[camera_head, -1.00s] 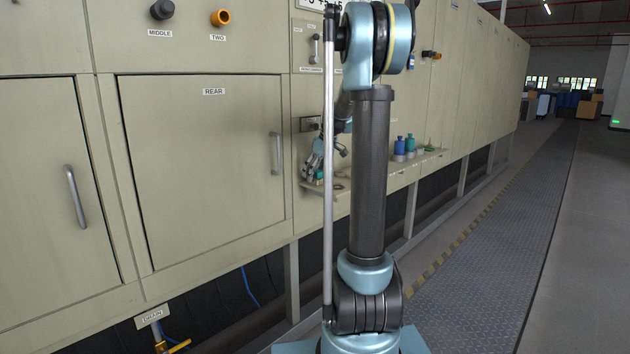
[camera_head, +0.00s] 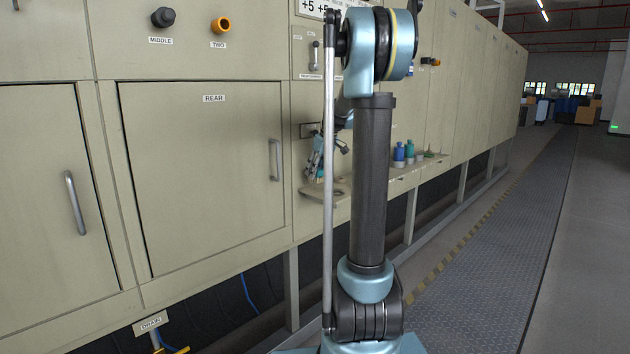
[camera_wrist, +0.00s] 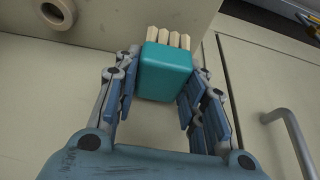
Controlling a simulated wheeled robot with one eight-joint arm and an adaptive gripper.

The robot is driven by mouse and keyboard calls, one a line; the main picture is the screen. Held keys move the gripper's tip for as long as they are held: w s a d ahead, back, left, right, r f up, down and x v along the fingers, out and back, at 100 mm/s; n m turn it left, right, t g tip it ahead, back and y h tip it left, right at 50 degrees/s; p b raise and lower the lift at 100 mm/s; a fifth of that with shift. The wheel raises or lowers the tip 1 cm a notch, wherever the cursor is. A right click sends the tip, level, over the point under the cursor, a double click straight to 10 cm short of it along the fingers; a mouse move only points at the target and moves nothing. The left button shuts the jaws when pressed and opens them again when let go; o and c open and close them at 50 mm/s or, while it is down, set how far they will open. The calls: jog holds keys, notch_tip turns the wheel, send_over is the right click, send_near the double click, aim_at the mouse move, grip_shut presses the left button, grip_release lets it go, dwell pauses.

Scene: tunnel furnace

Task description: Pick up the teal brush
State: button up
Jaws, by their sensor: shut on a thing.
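The teal brush (camera_wrist: 165,72) has a boxy teal body with pale bristle tufts at its far end. In the wrist view it sits between the blue fingers of my gripper (camera_wrist: 160,100), which is shut on it. In the head view my gripper (camera_head: 313,163) is just above the small shelf (camera_head: 318,193) on the furnace front, partly behind my arm. The brush is too small and covered there to make out clearly.
The furnace wall (camera_head: 200,180) with its REAR door and door handle (camera_head: 275,160) is close to the left of my gripper. Blue and teal bottles (camera_head: 399,152) stand on a shelf farther right. A walkway (camera_head: 490,245) runs clear at the right.

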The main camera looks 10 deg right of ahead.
aim_at(319, 170)
notch_tip(319, 170, up, 3)
jog(key=shift+r, duration=0.2)
jog(key=shift+s+d+r, duration=0.15)
jog(key=shift+s+d, duration=0.3)
jog(key=shift+s, duration=0.15)
jog(key=s+d, duration=1)
jog(key=s, duration=0.4)
jog(key=shift+s+d, duration=0.35)
